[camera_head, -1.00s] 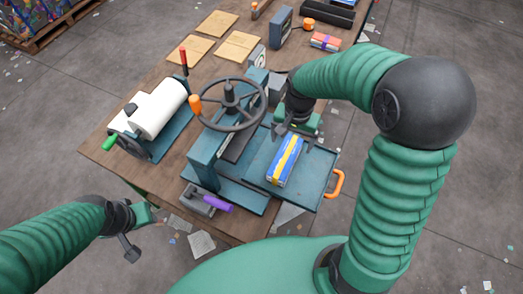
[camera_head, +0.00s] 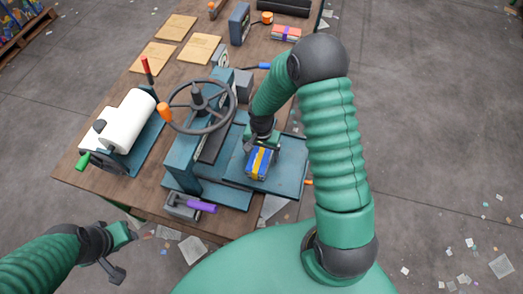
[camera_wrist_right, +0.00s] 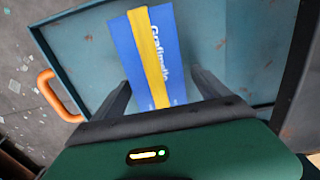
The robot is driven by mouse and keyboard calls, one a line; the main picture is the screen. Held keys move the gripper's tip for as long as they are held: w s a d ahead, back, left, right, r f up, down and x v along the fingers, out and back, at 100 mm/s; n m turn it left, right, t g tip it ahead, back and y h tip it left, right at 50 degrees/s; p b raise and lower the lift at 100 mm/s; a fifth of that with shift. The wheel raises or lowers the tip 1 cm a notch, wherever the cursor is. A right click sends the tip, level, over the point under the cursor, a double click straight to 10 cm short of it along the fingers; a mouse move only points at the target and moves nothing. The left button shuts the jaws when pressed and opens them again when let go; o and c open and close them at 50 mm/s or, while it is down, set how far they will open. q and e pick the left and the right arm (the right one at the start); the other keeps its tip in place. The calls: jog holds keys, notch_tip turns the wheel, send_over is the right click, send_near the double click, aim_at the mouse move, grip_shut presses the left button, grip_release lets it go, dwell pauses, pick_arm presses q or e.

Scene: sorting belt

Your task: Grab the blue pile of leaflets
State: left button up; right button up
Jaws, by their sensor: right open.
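The blue pile of leaflets (camera_head: 259,165), with a yellow band around it, lies on the blue metal tray (camera_head: 289,172) of the press. In the right wrist view the pile (camera_wrist_right: 141,47) shows white lettering and sits on the tray (camera_wrist_right: 80,52). My right gripper (camera_head: 262,146) is over the far end of the pile. In the wrist view its fingers (camera_wrist_right: 160,84) are open, one on each side of the pile's near end, with gaps. My left gripper (camera_head: 122,240) is empty at the lower left, off the table; its jaw opening is unclear.
The press with its handwheel (camera_head: 202,107) stands just left of the tray. A purple-handled tool (camera_head: 200,206) lies at the table's front edge. A white roll machine (camera_head: 124,122) stands at left. A red banded pile (camera_head: 286,33) and brown sheets (camera_head: 176,27) lie farther back.

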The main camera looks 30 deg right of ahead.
jog(key=shift+w+d+f, duration=0.1)
jog(key=shift+d+f, duration=0.05)
jog(key=shift+f, duration=0.4)
jog(key=shift+r, duration=0.1)
grip_shut()
